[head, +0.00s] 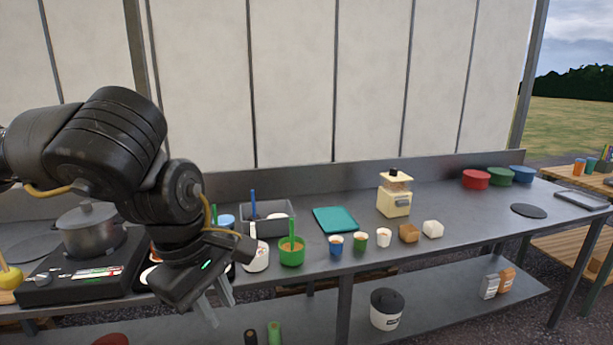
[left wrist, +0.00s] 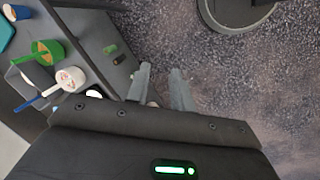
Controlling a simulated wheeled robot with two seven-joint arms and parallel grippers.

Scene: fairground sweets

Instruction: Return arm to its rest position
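My left arm comes in from the left in the head view. Its gripper (head: 216,306) hangs in front of the counter's front edge, fingers pointing down. In the left wrist view the two fingers (left wrist: 160,88) stand apart with nothing between them, over the gravel floor. My right gripper shows in neither view.
A steel counter (head: 460,208) holds a green pot (head: 291,254), a white tub (head: 257,262), a grey bin (head: 280,223), a teal tray (head: 335,220), several small cups and a cream machine (head: 394,199). A steel pot (head: 89,232) stands on a black stove at left. A lower shelf holds a white bucket (head: 386,314).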

